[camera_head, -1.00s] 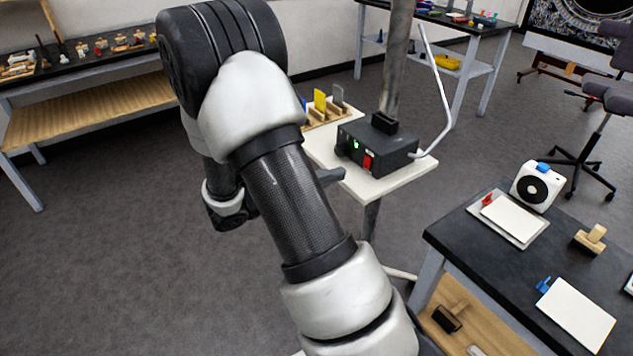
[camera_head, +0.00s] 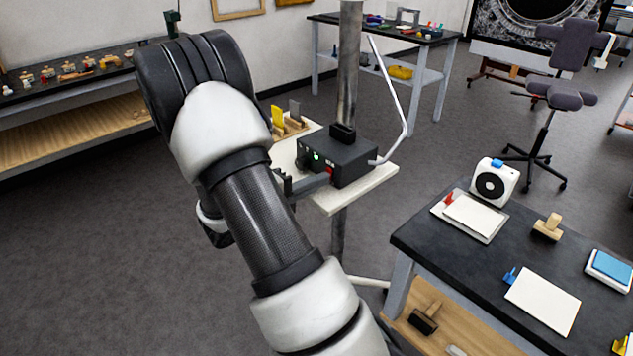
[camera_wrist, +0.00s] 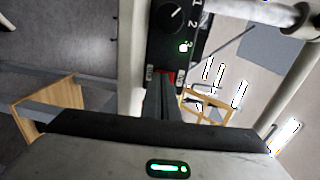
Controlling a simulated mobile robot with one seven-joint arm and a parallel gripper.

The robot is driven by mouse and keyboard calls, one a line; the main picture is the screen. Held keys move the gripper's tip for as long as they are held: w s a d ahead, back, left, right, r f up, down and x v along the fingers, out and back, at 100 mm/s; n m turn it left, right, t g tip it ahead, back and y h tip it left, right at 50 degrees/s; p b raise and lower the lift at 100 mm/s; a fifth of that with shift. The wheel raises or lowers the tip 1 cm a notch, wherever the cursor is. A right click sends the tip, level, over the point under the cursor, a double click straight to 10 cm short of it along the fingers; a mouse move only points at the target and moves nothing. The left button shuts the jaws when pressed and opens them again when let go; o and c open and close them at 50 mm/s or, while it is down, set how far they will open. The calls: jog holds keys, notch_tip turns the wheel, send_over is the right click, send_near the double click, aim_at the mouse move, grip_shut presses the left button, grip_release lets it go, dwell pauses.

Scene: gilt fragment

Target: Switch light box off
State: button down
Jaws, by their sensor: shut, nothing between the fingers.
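The dark box (camera_head: 345,160) stands on a small white table beside a metal post. Its front has a lit green light (camera_head: 316,156), a knob and a red switch (camera_head: 331,172). In the wrist view the box (camera_wrist: 163,45) shows a dial with numbers, the green light and the red switch (camera_wrist: 167,76). My gripper (camera_head: 324,180) is shut and empty, its fingertips at the switch. In the wrist view my gripper (camera_wrist: 163,84) partly covers the red switch. Whether the tips touch it I cannot tell.
The small white table (camera_head: 362,190) also bears a wooden rack with upright yellow and grey pieces (camera_head: 279,116). A dark table (camera_head: 430,240) with pads and a stamp stands at the right. A white bent tube (camera_head: 402,95) runs from the box. Open floor lies at the left.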

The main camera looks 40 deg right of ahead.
jog(key=h, duration=0.1)
jog(key=f+h, duration=0.1)
jog(key=shift+w+d+t+h, duration=0.1)
jog(key=shift+d+t+h, duration=0.2)
jog(key=shift+d+r+h, duration=0.1)
jog(key=shift+r+h, duration=0.05)
jog(key=shift+h, duration=0.15)
